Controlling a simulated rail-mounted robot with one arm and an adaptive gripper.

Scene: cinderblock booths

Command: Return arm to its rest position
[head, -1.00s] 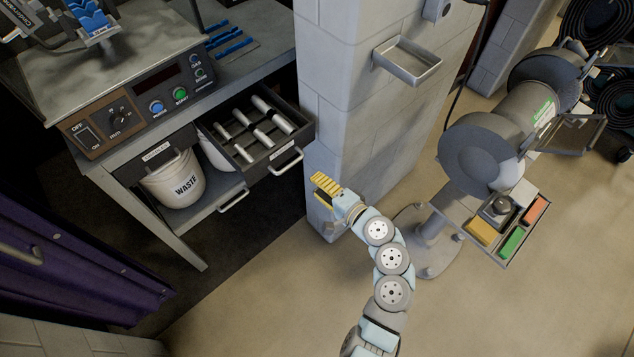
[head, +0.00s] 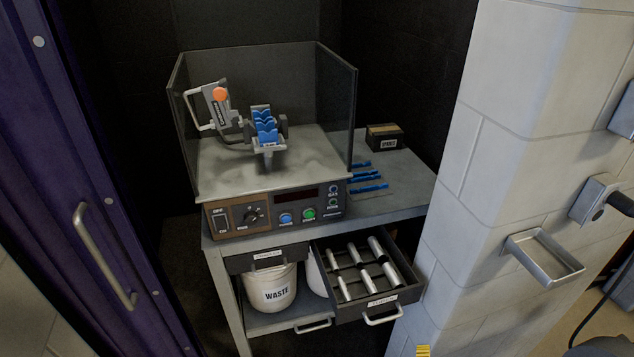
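Only a small yellow ribbed tip of my gripper (head: 422,351) shows, at the bottom edge of the head view, right of the open drawer. The rest of the arm is below the frame. Whether the fingers are open or shut, or hold anything, is hidden.
A drawer (head: 345,313) with several metal cylinders stands open under the grey bench (head: 405,196). A white waste bucket (head: 272,294) sits on the shelf. A cinderblock pillar (head: 480,210) with a metal tray (head: 543,260) stands right; a purple door or curtain (head: 60,150) is left.

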